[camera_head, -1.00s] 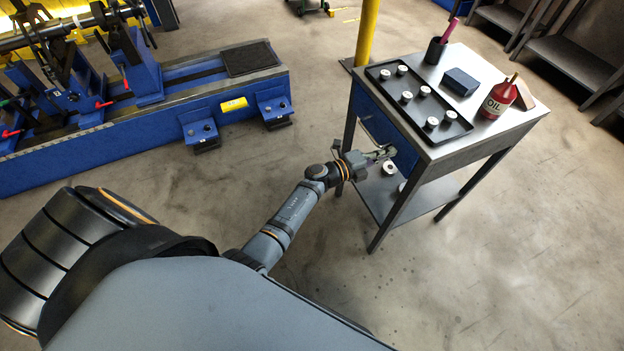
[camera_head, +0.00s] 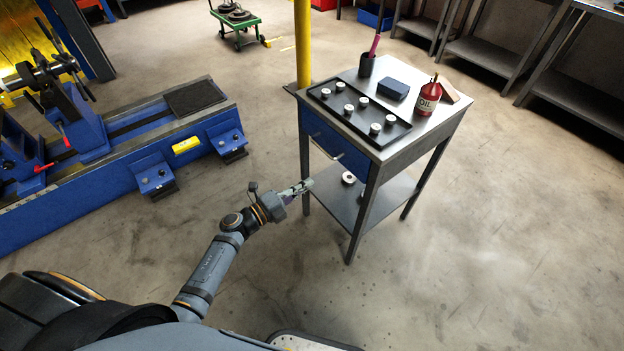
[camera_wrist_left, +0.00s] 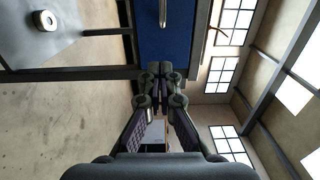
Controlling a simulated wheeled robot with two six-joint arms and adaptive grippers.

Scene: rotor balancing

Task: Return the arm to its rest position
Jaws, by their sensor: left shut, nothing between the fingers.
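My left arm reaches in from the lower left of the head view. Its gripper (camera_head: 299,189) is shut and empty, in front of the left side of the metal work cart (camera_head: 405,160). In the left wrist view the gripper (camera_wrist_left: 160,72) shows with its fingertips together and nothing between them. The cart's blue drawer (camera_head: 335,145) with a bar handle lies beyond the fingertips, and it also shows in the left wrist view (camera_wrist_left: 165,45). A small gap seems to separate them. My right gripper is not in view.
The blue balancing machine (camera_head: 110,165) stands left. Open floor lies around the cart.

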